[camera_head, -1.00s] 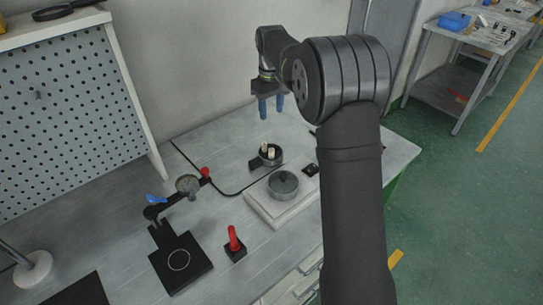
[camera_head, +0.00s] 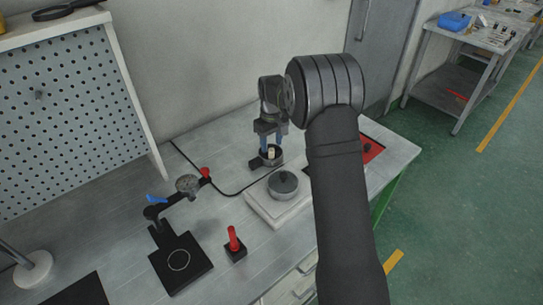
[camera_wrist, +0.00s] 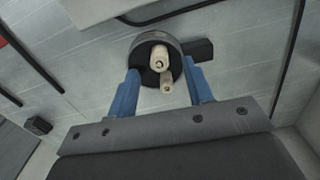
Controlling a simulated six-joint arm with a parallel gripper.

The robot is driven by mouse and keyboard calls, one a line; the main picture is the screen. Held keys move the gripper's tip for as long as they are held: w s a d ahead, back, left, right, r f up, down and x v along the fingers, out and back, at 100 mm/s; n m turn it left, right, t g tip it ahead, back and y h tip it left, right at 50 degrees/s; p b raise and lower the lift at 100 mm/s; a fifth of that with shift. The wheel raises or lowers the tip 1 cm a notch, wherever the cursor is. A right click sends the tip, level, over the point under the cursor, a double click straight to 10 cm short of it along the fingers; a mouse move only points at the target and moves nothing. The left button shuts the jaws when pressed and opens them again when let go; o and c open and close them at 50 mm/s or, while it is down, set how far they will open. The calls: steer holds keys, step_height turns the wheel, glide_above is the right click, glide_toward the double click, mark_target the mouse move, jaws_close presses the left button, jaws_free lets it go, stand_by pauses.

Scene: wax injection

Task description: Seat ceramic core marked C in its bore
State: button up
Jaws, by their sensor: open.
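Two pale ceramic cores stand in a dark round cup (camera_head: 266,164) on the bench. In the wrist view one core (camera_wrist: 160,56) is thicker and the other core (camera_wrist: 167,80) is thinner and nearer my gripper. Small dark marks show on their ends, but I cannot read which is C. My gripper (camera_wrist: 162,82) is open, its two blue fingers on either side of the cores and close to the cup (camera_wrist: 135,62). Nothing is clearly gripped. In the head view the fingers partly hide the cores. I cannot make out the bore.
A grey round lidded part (camera_head: 283,184) sits on a pale block (camera_head: 262,207) just in front of the cup. A red panel (camera_head: 371,150) shows right of my arm.

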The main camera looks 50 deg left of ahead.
mark_target(271, 156)
step_height(271, 156, down, 3)
steer(key=shift+w+a+r, duration=0.1)
jaws_close()
